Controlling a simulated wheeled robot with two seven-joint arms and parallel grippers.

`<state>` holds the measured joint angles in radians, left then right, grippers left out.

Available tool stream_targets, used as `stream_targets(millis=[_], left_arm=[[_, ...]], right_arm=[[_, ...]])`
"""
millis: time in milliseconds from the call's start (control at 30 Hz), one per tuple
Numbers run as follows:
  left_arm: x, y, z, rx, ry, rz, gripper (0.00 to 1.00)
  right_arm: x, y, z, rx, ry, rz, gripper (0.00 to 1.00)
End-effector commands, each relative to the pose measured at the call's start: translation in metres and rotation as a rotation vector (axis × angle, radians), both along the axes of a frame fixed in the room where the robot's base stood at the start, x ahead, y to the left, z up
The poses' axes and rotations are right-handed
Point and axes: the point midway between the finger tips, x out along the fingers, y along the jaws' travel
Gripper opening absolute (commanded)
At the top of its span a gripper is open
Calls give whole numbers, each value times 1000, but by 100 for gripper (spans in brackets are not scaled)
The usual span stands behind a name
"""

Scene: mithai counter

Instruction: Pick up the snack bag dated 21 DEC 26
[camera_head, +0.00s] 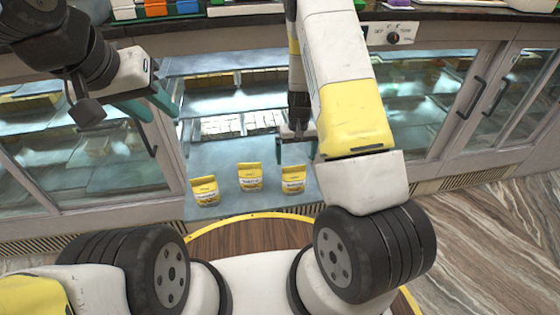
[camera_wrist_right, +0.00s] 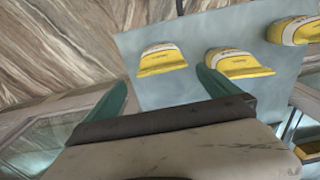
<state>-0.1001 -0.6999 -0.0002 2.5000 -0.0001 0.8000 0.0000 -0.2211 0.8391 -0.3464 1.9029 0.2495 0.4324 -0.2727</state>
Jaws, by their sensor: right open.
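Three yellow snack bags with white labels stand on a pale shelf panel (camera_head: 225,155): a left bag (camera_head: 205,190), a middle bag (camera_head: 249,177) and a right bag (camera_head: 293,179). Their dates are too small to read. My right gripper (camera_head: 299,147) is open and empty, above and behind the right bag in the head view. In the right wrist view its teal fingers (camera_wrist_right: 160,92) are spread wide. One bag (camera_wrist_right: 162,58) shows beyond the gap, another (camera_wrist_right: 240,63) beside the right fingertip, and a third (camera_wrist_right: 295,30) farther right. My left gripper (camera_head: 150,106) is open and empty at the left.
Glass display cabinets with door handles (camera_head: 478,95) flank the open bay. The counter top (camera_head: 460,20) runs above, with coloured boxes (camera_head: 155,8) and a control panel (camera_head: 390,34). A wood-topped round edge (camera_head: 240,233) lies in front of the bags.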

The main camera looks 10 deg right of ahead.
Motion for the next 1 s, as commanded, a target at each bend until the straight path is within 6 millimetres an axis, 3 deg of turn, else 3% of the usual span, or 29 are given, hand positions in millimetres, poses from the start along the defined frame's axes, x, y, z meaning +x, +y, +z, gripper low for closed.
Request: stream_targets(millis=[633, 967, 1000], left_arm=[[0, 0, 0, 0, 0, 0, 36], [0, 0, 0, 0, 0, 0, 36], [0, 0, 0, 0, 0, 0, 36]], right_arm=[[-4, 1, -80, -8, 9, 2, 100], [-3, 2, -87, -8, 6, 4, 100], [-3, 2, -87, -8, 6, 4, 92]])
